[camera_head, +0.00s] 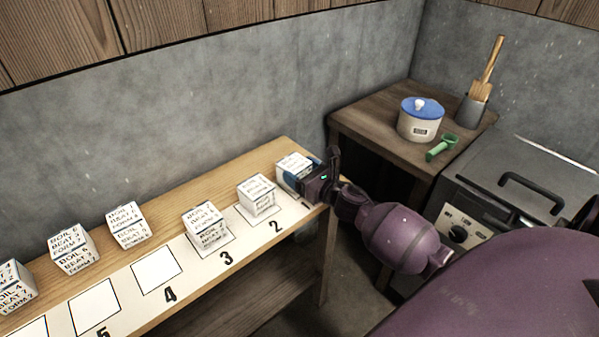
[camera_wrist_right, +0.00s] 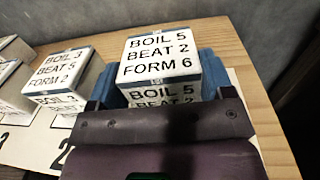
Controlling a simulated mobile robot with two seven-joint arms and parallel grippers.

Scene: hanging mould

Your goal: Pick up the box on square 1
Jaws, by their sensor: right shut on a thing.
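A white box (camera_head: 293,163) is at the right end of the wooden shelf, at the square 1 position. In the right wrist view the box (camera_wrist_right: 162,62) reads "BOIL 5 BEAT 2 FORM 6". My right gripper (camera_head: 301,178) is shut on it, with blue finger pads on either side of it in the right wrist view (camera_wrist_right: 160,85). The gripper hides most of square 1 and the box's lower part. I cannot tell whether the box touches the shelf. My left gripper is not in view.
Similar boxes stand on square 2 (camera_head: 256,195) and square 3 (camera_head: 206,227). Square 4 (camera_head: 157,271) is bare. Several more boxes stand further left along the shelf (camera_head: 190,192). A side table (camera_head: 365,108) holds a blue-lidded pot (camera_head: 420,122) and a green scoop (camera_head: 441,148).

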